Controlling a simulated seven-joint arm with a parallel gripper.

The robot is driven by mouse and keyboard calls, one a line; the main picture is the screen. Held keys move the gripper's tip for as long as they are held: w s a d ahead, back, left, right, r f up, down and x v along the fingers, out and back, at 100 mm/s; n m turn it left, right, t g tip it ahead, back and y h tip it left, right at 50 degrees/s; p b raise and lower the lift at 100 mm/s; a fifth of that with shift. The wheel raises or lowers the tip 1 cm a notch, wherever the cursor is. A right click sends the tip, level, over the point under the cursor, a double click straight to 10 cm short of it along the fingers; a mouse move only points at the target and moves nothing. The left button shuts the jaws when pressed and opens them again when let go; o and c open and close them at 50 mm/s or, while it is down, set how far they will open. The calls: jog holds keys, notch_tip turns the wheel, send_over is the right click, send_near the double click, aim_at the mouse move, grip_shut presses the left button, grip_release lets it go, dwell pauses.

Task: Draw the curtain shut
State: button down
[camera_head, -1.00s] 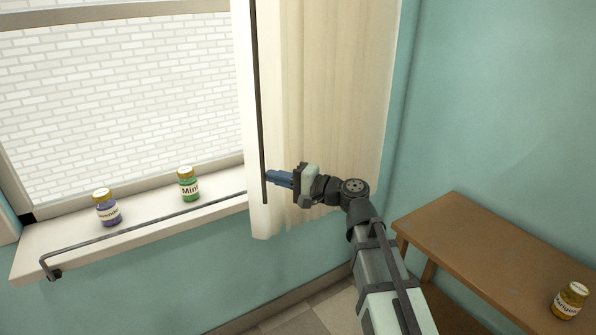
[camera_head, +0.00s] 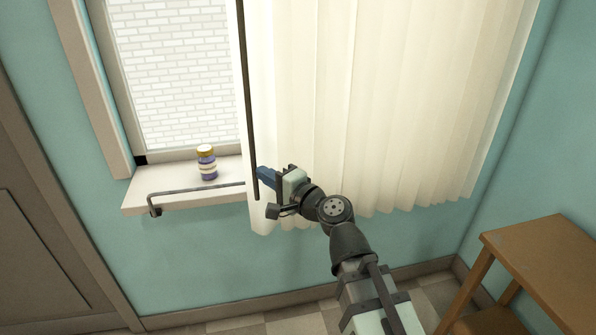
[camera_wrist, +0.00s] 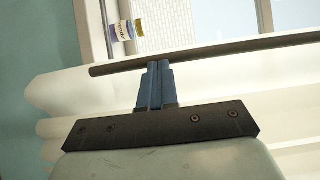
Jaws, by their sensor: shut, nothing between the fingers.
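The cream curtain (camera_head: 400,100) covers the right part of the window (camera_head: 175,85), leaving the left part bare. A dark wand (camera_head: 246,100) hangs along the curtain's left edge. My gripper (camera_head: 262,175) is shut and empty, at the right side of the wand's lower end, in front of the curtain. In the wrist view, the blue fingertips (camera_wrist: 158,66) are together right at the wand (camera_wrist: 220,52), apparently touching it. The wand is not between them. The part of the curtain behind my arm is hidden.
A purple jar with a gold lid (camera_head: 207,162) stands on the sill (camera_head: 140,190), left of the curtain. A thin dark rail (camera_head: 195,189) runs along the sill's front. A wooden table (camera_head: 550,255) stands at the right.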

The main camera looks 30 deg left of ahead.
jog(key=s+a, duration=3.1)
jog(key=shift+a, duration=0.25)
jog(key=shift+s, duration=0.15)
jog(key=d, duration=1.3)
jog(key=shift+d, duration=0.15)
